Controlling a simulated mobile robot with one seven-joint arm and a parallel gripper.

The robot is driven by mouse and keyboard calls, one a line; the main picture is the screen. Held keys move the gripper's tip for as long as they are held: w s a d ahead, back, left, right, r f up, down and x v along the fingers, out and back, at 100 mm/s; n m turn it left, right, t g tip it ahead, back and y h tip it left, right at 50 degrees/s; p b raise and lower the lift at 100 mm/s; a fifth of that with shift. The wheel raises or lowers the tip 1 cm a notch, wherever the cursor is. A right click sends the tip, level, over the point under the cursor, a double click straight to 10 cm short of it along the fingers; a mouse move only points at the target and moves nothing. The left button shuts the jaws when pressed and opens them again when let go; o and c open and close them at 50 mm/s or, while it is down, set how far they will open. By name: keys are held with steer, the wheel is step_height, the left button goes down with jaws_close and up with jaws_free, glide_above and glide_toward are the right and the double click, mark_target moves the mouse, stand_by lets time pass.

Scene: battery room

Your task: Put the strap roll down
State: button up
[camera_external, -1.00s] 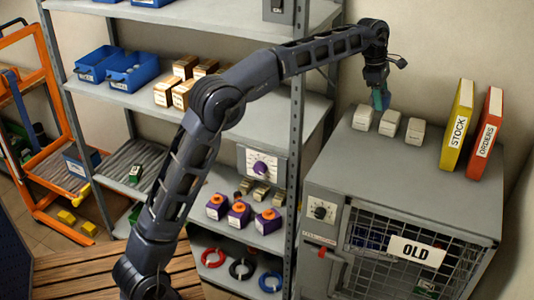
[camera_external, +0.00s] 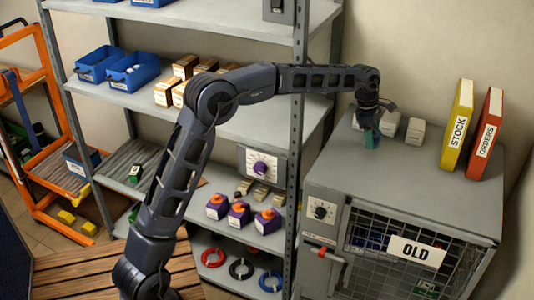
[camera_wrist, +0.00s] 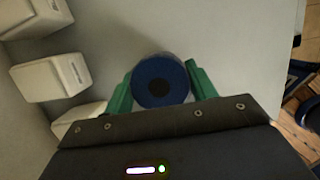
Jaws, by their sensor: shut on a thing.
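The strap roll (camera_wrist: 161,72) is a blue round roll with a dark centre. My gripper (camera_wrist: 160,92) has its green fingers shut on the roll, one on each side. In the external view my gripper (camera_external: 371,138) points down at the grey top of the cabinet (camera_external: 350,175), near its left part. The roll is hard to make out there behind the fingers. I cannot tell whether the roll touches the cabinet top.
White blocks (camera_external: 415,131) stand in a row beside my gripper, also close on the left in the wrist view (camera_wrist: 52,77). A yellow binder (camera_external: 457,128) and a red binder (camera_external: 486,135) stand further right. The cabinet top's front is clear. A shelf post (camera_external: 297,150) rises left.

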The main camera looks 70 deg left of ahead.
steer(key=shift+f, duration=2.1)
steer(key=shift+f, duration=0.1)
steer(key=o, duration=1.1)
